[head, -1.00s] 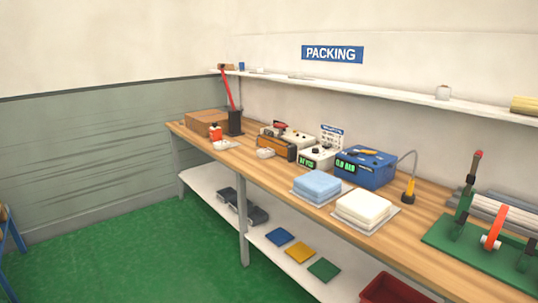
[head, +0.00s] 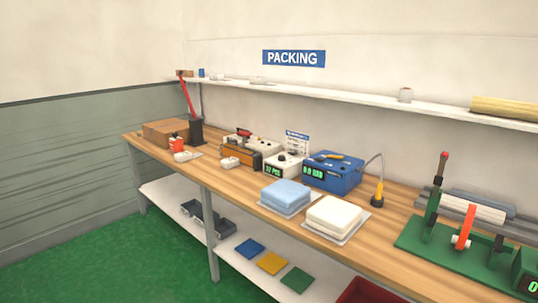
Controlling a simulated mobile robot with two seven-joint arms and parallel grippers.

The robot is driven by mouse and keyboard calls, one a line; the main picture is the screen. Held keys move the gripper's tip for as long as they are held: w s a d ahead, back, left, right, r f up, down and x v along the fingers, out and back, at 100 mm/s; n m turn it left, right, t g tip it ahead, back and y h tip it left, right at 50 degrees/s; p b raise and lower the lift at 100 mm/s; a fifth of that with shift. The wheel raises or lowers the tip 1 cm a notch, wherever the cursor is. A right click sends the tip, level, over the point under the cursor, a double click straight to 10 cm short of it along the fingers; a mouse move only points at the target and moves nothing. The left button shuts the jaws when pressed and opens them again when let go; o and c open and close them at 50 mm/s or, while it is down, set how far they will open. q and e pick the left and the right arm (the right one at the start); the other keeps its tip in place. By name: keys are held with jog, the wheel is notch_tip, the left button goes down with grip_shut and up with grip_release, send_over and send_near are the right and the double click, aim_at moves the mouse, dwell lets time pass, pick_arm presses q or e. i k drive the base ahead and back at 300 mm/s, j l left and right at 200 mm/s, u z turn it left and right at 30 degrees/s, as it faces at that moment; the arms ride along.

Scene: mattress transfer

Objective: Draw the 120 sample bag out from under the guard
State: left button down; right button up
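Neither of my grippers is in the head view. I cannot make out a bag marked 120 or a guard for certain at this distance. On the bench (head: 385,243) a small brown and white machine with a red handle (head: 246,143) stands near the wall. To its right are a white unit with a green display (head: 285,165) and a blue box with a green display (head: 332,172). At the right a green-based machine (head: 425,243) carries a grey roller and an upright orange-red part (head: 464,228).
Blue (head: 286,193) and cream (head: 334,214) stacks sit on trays on the bench. A brown box (head: 165,132) and a dark holder with a red-handled tool (head: 196,132) stand at the far left. Below are a lower shelf (head: 235,270) and a red bin (head: 365,291). Green floor (head: 120,265) is open at left.

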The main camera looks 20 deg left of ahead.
aim_at(228, 163)
jog(key=i+j+z, duration=0.25)
jog(key=j, duration=0.15)
jog(key=i+j+z, duration=0.25)
jog(key=j, duration=0.2)
jog(key=i+j, duration=0.15)
jog(key=j, duration=0.2)
jog(key=i+j+z, duration=0.1)
jog(key=j, duration=0.25)
jog(key=i+j, duration=0.2)
jog(key=j, duration=0.15)
jog(key=i+j+z, duration=0.1)
jog(key=j, duration=0.25)
jog(key=i+j, duration=0.15)
jog(key=j, duration=0.2)
jog(key=z, duration=0.05)
